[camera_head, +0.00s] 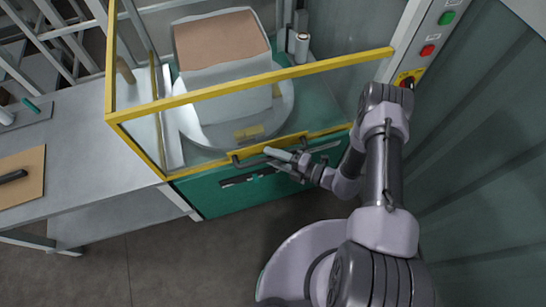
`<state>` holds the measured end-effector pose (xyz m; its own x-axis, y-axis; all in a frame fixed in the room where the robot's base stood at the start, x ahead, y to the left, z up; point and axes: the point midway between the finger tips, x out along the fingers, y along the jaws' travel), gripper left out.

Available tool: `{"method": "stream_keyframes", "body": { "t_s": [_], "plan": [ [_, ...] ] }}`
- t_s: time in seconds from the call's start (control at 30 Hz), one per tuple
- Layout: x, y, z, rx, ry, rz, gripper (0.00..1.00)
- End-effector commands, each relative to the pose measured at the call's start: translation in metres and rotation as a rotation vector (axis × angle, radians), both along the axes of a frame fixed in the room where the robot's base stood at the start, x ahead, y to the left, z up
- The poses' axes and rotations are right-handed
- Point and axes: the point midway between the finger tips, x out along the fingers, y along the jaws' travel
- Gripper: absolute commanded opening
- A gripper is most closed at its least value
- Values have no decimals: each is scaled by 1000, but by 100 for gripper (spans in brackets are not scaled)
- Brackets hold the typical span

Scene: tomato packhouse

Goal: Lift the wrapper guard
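The wrapper guard (250,92) is a clear panel in a yellow frame, standing in front of the wrapper's turntable. Its lower yellow bar lies along the top of the green machine base (225,193). A dark handle (237,161) is fixed along that lower bar. My gripper (275,157) is at the handle's right half, with its pale and dark fingers pointing left across it. Whether the fingers are closed on the handle is too small to tell.
Behind the guard, a wrapped load with a brown top (222,42) stands on the round turntable (205,133). A grey bench (95,145) with a brown board (22,178) is at left. A control post (431,40) with green and red buttons stands at right, beside a grey wall.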

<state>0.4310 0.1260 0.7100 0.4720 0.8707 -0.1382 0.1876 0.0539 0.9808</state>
Motion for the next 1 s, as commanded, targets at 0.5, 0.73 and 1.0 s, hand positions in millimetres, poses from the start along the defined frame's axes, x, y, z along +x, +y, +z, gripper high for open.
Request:
{"method": "stream_keyframes", "body": {
  "t_s": [0.5, 0.73, 1.0],
  "plan": [
    [0, 0, 0, 0, 0, 1, 0],
    [0, 0, 0, 0, 0, 1, 0],
    [0, 0, 0, 0, 0, 2, 0]
  ]
}}
